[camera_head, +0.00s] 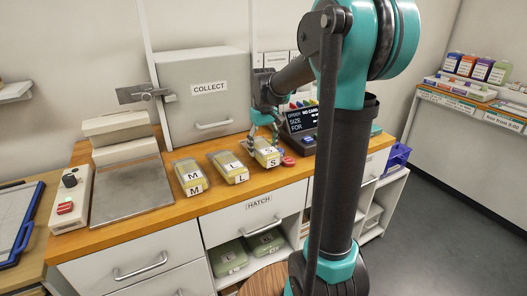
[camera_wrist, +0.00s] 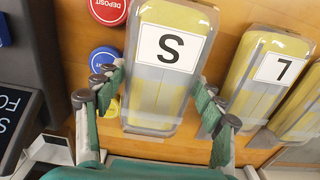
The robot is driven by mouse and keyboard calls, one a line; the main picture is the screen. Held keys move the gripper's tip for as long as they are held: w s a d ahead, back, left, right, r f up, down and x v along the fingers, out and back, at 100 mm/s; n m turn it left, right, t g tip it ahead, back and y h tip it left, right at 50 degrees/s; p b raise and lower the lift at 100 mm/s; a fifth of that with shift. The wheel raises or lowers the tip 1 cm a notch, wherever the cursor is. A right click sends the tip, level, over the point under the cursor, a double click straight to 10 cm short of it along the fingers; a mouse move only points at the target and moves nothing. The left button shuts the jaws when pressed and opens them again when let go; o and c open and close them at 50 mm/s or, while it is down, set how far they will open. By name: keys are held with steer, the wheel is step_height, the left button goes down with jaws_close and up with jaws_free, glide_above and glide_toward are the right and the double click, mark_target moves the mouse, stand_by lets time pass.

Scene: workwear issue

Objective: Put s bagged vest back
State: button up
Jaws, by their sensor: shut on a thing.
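The S bagged vest (camera_head: 266,154) is a yellow and grey packet with a white S label. It stands on the wooden counter in the head view, to the right of the L packet. My gripper (camera_head: 262,122) is at it from behind. In the wrist view the S bagged vest (camera_wrist: 170,65) lies between the two green fingers of my gripper (camera_wrist: 163,100), which are shut on its sides. I cannot tell whether the packet touches the counter.
The L bagged vest (camera_head: 229,167) and M bagged vest (camera_head: 190,177) sit to the left on the counter (camera_head: 150,214). Red and blue buttons (camera_wrist: 106,60) lie beside the S packet. A screen (camera_head: 301,120) stands behind right. A grey COLLECT hatch (camera_head: 205,95) is at the back. Green packets (camera_head: 228,258) lie in an open space below.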

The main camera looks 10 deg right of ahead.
steer(key=shift+f, duration=0.75)
steer(key=shift+f, duration=0.15)
steer(key=o, duration=1.3)
steer(key=shift+o, duration=0.2)
step_height(320, 180, up, 12)
